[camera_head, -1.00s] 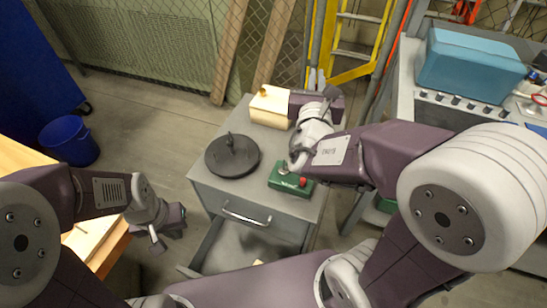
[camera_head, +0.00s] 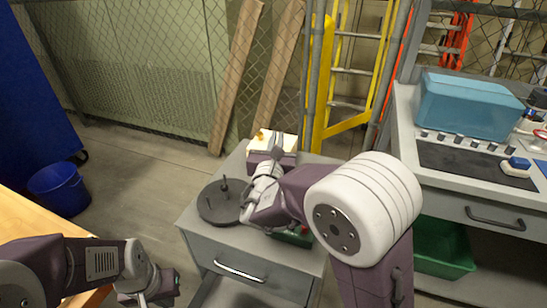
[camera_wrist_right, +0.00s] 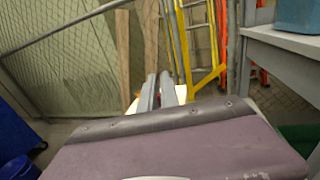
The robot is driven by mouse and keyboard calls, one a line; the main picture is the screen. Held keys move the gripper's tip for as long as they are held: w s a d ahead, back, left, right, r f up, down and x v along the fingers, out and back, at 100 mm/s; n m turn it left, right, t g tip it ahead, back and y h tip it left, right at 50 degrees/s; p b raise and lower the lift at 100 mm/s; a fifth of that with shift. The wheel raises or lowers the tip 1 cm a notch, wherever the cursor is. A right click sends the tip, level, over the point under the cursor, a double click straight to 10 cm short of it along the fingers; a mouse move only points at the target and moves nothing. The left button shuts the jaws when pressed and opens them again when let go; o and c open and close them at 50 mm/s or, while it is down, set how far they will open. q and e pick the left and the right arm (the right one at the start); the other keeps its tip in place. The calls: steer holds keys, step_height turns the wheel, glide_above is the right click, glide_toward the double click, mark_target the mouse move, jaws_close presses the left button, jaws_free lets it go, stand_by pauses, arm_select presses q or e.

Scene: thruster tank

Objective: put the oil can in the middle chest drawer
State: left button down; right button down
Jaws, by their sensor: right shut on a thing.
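I cannot pick out the oil can with certainty. The grey chest (camera_head: 205,245) has a closed top drawer with a bar handle (camera_head: 240,270). Below it a drawer (camera_head: 235,296) stands pulled out. My left gripper (camera_head: 160,294) is low at the left, partly cut off.
A black round plate with a peg (camera_head: 220,203) lies on the chest top. A green thing (camera_head: 290,239) is mostly hidden behind my right arm. A workbench (camera_head: 470,195) with a blue box (camera_head: 468,105) stands right. A wooden table (camera_head: 40,225) and blue bucket (camera_head: 60,188) are left.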

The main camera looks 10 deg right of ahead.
steer(key=f, duration=0.1)
steer(key=f+b, duration=0.1)
steer(key=f, duration=0.1)
steer(key=f+b, duration=0.1)
steer(key=shift+w+a+f, duration=0.35)
steer(key=shift+w+a, duration=0.05)
steer(key=shift+f, duration=0.15)
steer(key=c, duration=1.6)
jaws_free()
